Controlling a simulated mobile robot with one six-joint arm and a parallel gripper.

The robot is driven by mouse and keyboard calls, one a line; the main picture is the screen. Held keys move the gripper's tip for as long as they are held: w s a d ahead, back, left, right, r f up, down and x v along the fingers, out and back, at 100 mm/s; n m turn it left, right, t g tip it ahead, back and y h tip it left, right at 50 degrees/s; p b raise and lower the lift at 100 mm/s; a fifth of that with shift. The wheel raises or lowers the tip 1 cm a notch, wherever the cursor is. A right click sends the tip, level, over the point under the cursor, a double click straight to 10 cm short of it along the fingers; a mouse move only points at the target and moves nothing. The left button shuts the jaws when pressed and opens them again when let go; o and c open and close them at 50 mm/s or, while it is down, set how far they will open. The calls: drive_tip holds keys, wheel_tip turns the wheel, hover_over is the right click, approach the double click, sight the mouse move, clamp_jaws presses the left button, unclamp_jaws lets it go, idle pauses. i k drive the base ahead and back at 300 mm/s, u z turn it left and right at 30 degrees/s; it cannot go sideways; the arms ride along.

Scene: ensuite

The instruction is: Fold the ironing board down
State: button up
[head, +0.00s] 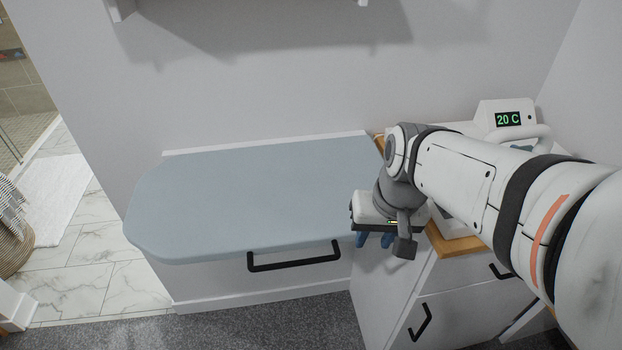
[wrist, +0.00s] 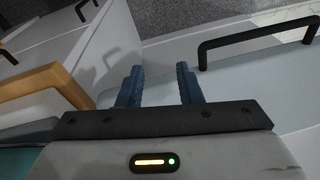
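The ironing board (head: 260,195) is a light blue-grey panel with rounded left corners, out level from the wall in the head view. A black bar handle (head: 294,262) is at its front edge; the handle also shows at upper right in the wrist view (wrist: 258,38).
A white cabinet (head: 385,290) with a wooden top and black drawer handles stands close on the right. A white device reading 20 C (head: 507,119) is on it. Grey carpet (head: 270,330) is clear in front. A basket (head: 12,235) is at far left.

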sight(249, 201)
drive_tip(key=z, duration=0.3)
drive_tip(key=k, duration=1.7)
drive_tip(key=u, duration=0.4)
drive_tip(key=i, duration=1.05)
drive_tip(key=u, duration=0.05)
